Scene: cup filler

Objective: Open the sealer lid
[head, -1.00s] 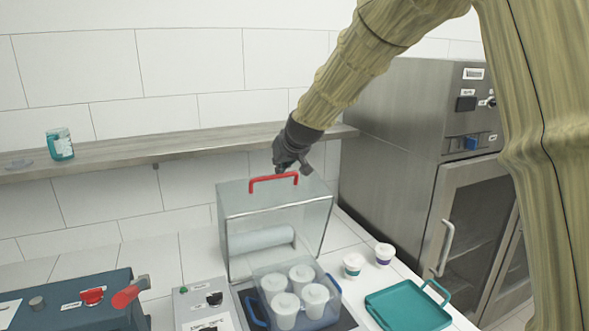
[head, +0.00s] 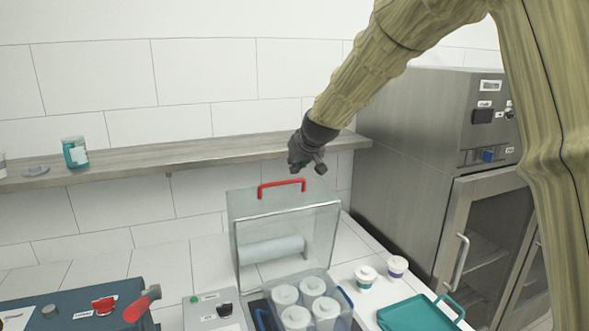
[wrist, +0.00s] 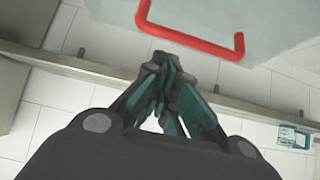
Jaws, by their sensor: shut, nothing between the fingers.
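The sealer lid (head: 322,222) is a clear box-like cover that stands raised and tilted back behind the sealer bed. Its red handle (head: 282,188) is on the upper edge; it also shows in the wrist view (wrist: 190,38). My gripper (head: 307,168) is shut and empty, above and slightly right of the handle, apart from it. In the wrist view my gripper (wrist: 168,62) has its fingertips together just short of the red handle. Under the lid, a clear blue-handled tray (head: 328,284) holds several white-lidded cups (head: 313,286).
A wooden shelf (head: 180,157) runs along the wall behind, with a teal-labelled jar (head: 75,152) on it. Two cups (head: 366,276) (head: 397,266) and a teal tray (head: 415,316) stand at right. A steel cabinet (head: 415,150) is further right. A blue machine with a red lever (head: 142,303) is at left.

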